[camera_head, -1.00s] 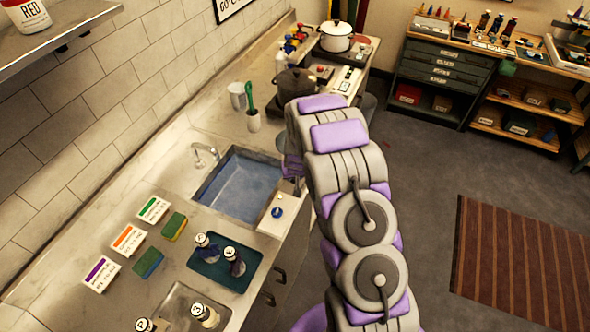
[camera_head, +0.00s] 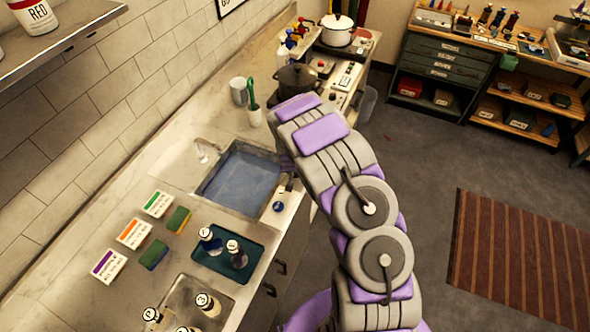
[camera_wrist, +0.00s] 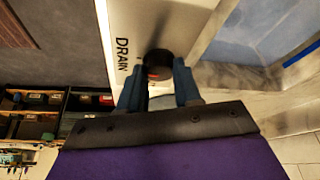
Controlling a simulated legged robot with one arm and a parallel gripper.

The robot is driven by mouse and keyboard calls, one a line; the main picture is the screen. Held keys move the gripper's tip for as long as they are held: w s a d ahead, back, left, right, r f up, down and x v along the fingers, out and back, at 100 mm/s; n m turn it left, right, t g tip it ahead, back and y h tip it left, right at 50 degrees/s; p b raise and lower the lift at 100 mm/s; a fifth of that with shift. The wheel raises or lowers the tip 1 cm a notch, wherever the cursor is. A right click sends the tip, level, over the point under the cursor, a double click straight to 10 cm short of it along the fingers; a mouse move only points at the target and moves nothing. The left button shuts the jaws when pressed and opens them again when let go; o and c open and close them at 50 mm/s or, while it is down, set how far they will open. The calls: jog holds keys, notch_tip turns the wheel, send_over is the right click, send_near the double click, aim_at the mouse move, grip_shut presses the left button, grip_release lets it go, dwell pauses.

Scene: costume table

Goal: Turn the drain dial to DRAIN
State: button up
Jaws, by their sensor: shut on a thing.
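The drain dial (camera_wrist: 158,58) is a dark round knob with a red patch, on a pale panel (camera_wrist: 133,22) beside the blue-lined sink (camera_wrist: 275,25). The word DRAIN is printed on the panel, left of the dial in the wrist view. My gripper (camera_wrist: 158,76) has one blue-grey finger on each side of the dial and is shut on it. Its near side is partly hidden by the fingers. In the head view, my arm hides the fingertips and the dial; the sink (camera_head: 243,178) shows left of my arm. The dial's exact pointing is unclear.
A blue knob (camera_head: 279,206) sits on the panel nearer than my gripper. A dark tray (camera_head: 212,262) with two bottles lies near the sink. A cup with a green-handled tool (camera_head: 255,117) and a dark pot (camera_head: 296,80) stand beyond. Open floor lies right.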

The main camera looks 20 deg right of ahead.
jog(key=o, duration=1)
jog(key=shift+w+a, duration=0.1)
jog(key=shift+o, duration=0.2)
jog(key=v, duration=1.7)
jog(key=shift+a+r, duration=0.1)
jog(key=shift+a, duration=0.05)
jog(key=shift+s, duration=0.2)
